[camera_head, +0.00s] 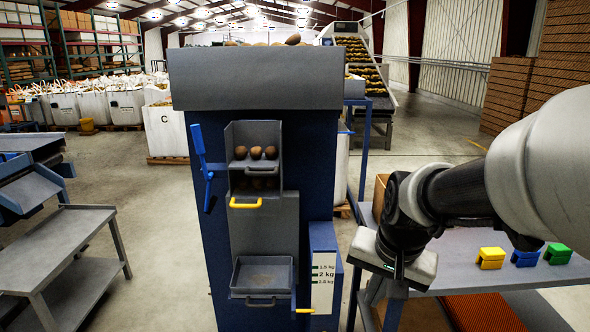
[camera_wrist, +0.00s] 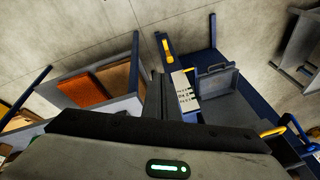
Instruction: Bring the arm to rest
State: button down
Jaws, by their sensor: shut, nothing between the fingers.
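My arm reaches in from the right side of the head view, with its white and black hand (camera_head: 395,262) hanging low beside the blue grader. My gripper (camera_wrist: 157,82) shows in the wrist view as dark fingers close together, shut and empty. In the head view the fingers are hard to make out below the hand. The hand is in front of the left end of the grey side table (camera_head: 455,262) and hides part of it. The blue grader (camera_head: 200,230) stands to the left of the hand, with a gap between them.
The grader has a blue lever (camera_head: 207,165), potatoes in an upper bin (camera_head: 240,135) and an empty lower tray (camera_head: 262,272). Yellow (camera_head: 491,258), blue (camera_head: 526,257) and green (camera_head: 558,254) blocks lie on the side table. A grey bench (camera_head: 60,240) is at left; open floor lies between.

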jog(key=s+r+n+t, duration=0.2)
jog(key=s+r+n, duration=0.4)
jog(key=s, duration=0.7)
notch_tip(320, 180, up, 19)
jog(key=p, duration=1.8)
jog(key=shift+w+a+r+m, duration=0.15)
jog(key=shift+a+m, duration=0.15)
jog(key=shift+m, duration=0.1)
